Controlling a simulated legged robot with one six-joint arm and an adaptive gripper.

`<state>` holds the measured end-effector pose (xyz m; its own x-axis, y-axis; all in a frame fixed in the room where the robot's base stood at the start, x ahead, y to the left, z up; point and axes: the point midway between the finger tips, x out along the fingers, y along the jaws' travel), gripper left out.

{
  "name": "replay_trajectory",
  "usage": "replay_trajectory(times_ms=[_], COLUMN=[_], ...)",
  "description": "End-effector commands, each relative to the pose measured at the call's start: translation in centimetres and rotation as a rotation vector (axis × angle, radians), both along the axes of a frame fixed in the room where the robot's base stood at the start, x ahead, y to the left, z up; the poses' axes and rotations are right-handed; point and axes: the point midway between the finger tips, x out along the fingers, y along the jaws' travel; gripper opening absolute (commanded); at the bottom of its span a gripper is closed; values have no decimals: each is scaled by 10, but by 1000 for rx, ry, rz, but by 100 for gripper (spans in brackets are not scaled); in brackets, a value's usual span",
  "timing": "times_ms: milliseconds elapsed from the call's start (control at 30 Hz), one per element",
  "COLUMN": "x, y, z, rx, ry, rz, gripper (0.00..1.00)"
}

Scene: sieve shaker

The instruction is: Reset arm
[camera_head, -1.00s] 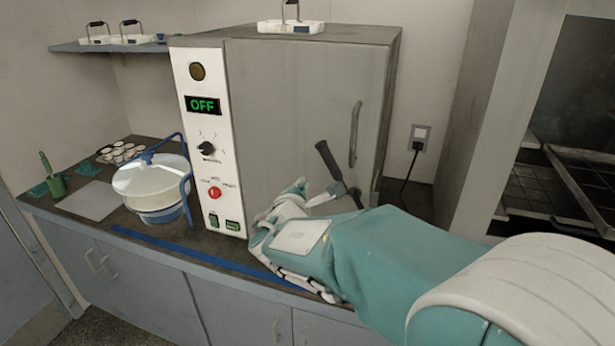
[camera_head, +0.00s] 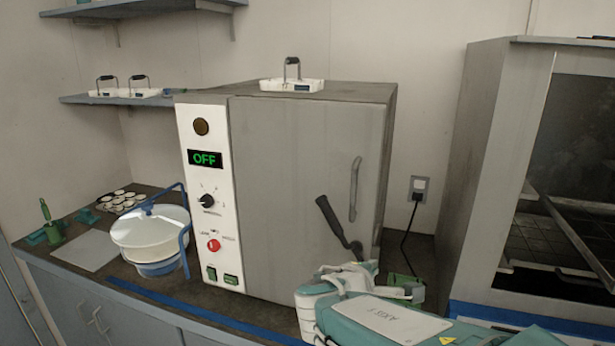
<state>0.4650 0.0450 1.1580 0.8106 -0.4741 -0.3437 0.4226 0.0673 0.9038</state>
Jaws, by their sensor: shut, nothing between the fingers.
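My gripper (camera_head: 395,290) is at the lower right of the head view, in front of the lower right part of the shaker cabinet's door. It is shut and holds nothing that I can see. My teal and white arm reaches in from the bottom right corner. The grey sieve shaker cabinet (camera_head: 290,180) stands on the counter with its door shut. Its display (camera_head: 205,159) reads OFF. A black-handled lever (camera_head: 333,220) sits on the door, just above my gripper, and looks apart from it.
A white lidded pot (camera_head: 150,232) with a blue stand is left of the cabinet. Small cups (camera_head: 122,201) and a green holder (camera_head: 52,230) are further left. A white tray (camera_head: 291,86) sits on top of the cabinet. A dark-fronted unit (camera_head: 560,160) stands at the right.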

Motion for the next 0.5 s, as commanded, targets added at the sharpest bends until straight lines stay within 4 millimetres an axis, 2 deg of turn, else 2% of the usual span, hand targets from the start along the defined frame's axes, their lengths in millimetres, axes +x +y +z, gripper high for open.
replay_trajectory(times_ms=[33,200,367,500], x=[-15,-67,-117,-155], y=[-20,-61,-79,-79], z=[-1,-15,-31,-43], rx=[76,342,610,857], ry=[11,58,90,105], rz=[-75,-298,-480,-612], gripper=[0,0,0,0])
